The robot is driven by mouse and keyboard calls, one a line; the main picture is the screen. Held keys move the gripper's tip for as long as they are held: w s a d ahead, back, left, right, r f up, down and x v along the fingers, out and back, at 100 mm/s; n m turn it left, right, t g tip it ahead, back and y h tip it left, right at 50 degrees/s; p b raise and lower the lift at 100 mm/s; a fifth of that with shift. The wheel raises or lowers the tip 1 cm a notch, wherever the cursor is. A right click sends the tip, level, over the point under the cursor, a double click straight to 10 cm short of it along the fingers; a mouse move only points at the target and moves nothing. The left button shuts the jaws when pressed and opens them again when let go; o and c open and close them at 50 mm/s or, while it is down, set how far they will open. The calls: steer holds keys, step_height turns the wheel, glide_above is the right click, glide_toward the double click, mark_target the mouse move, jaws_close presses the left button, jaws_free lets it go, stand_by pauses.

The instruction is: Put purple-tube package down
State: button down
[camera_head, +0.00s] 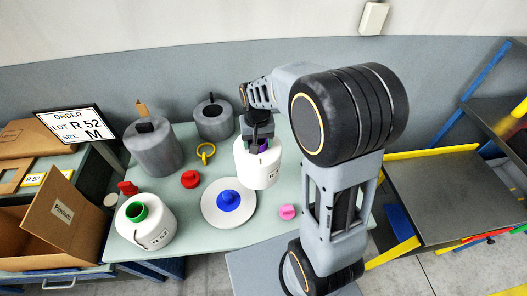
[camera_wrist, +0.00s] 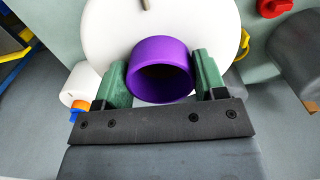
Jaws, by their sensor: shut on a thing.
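The purple-tube package (camera_head: 258,170) is a white yarn bobbin with a purple tube in its top. It is upright over the right part of the pale green table; I cannot tell whether its base touches the table. My gripper (camera_head: 261,146) is above it, shut on the purple tube. In the wrist view, the green fingers of my gripper (camera_wrist: 163,80) stand on both sides of the purple tube (camera_wrist: 160,68), with the white yarn body (camera_wrist: 108,38) behind. The arm hides the table's far right part.
A white package with a green tube (camera_head: 150,228) stands front left. A white disc with a blue knob (camera_head: 228,200), a red knob (camera_head: 190,179), a pink piece (camera_head: 288,212) and a yellow ring (camera_head: 205,152) lie around. Grey cans (camera_head: 154,150) stand behind.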

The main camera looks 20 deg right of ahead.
steer(key=w+d+f, duration=0.1)
steer(key=d, duration=0.1)
steer(key=w+d+f+b, duration=0.1)
steer(key=d, duration=0.1)
steer(key=w+d+f, duration=0.1)
steer(key=d, duration=0.1)
steer(key=shift+d+f+b, duration=0.1)
steer(key=shift+d+b, duration=0.1)
steer(key=shift+b, duration=0.15)
steer(key=w+d+f+b, duration=0.2)
steer(key=d+f+b, duration=0.3)
steer(key=f, duration=0.4)
steer(key=shift+b, duration=0.35)
steer(key=shift+w+f, duration=0.1)
steer(key=shift+f, duration=0.05)
steer(key=shift+c, duration=0.9)
jaws_free()
